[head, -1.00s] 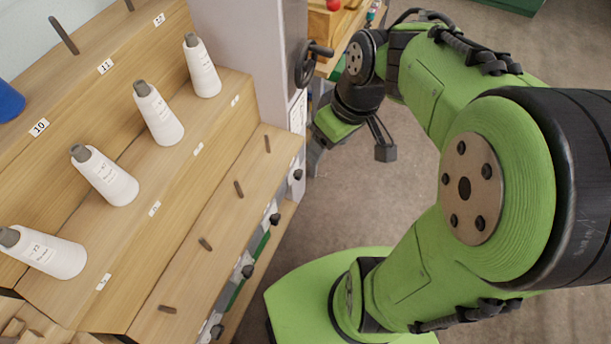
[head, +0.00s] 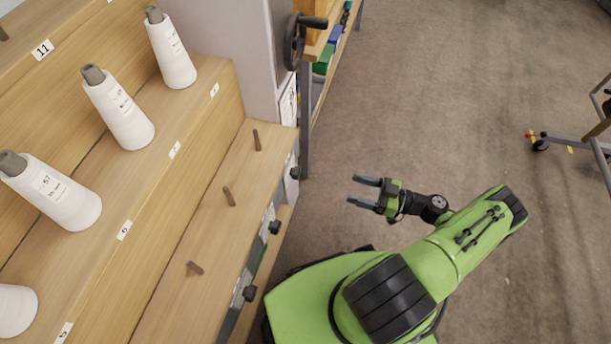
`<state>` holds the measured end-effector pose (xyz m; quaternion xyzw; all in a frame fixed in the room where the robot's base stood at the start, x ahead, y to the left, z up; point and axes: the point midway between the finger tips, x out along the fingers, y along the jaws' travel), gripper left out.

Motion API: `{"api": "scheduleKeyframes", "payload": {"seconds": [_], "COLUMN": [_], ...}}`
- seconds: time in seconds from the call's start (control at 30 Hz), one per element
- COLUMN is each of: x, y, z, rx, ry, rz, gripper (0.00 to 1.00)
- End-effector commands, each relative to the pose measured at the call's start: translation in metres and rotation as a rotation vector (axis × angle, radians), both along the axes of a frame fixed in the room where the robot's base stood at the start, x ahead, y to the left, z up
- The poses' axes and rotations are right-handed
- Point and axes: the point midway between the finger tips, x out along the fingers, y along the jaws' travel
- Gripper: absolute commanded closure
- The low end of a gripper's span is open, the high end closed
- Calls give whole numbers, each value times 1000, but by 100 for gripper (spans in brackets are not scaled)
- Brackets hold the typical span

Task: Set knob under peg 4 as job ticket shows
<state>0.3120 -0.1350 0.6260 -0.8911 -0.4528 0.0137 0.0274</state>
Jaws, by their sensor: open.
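Several short pegs stand on the lowest wooden step, at the far end (head: 257,140), the middle (head: 229,196) and nearer (head: 194,267). Black knobs sit on the step's front face below them: far (head: 295,173), middle (head: 275,227) and near (head: 249,293). No peg number is readable on this step, so I cannot tell which is peg 4, nor the knobs' settings. A white printed sheet (head: 288,103) hangs on the grey cabinet's side; its text is unreadable. My gripper (head: 364,191) is open and empty over the floor, right of the knobs, fingers pointing left.
White thread cones (head: 120,110) stand on the step above. A grey cabinet (head: 225,45) with a black handwheel (head: 295,40) rises at the far end. A wooden bench (head: 328,40) stands beyond it. A wheeled frame (head: 570,140) stands at right. The carpet between is clear.

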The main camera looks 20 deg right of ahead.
Motion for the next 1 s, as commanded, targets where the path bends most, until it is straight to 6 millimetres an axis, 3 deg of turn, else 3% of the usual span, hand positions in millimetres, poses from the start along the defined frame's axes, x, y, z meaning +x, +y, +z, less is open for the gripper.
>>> {"api": "scheduleKeyframes", "payload": {"seconds": [0.17,0.6,0.8,1.0], "x": [14,77,91,92], "y": [21,108,127,128], "z": [2,0,1,1], "rx": [5,3,1,1], "ry": [-1,2,2,3], "rz": [5,6,4,2], "gripper": [34,34,34,34]}}
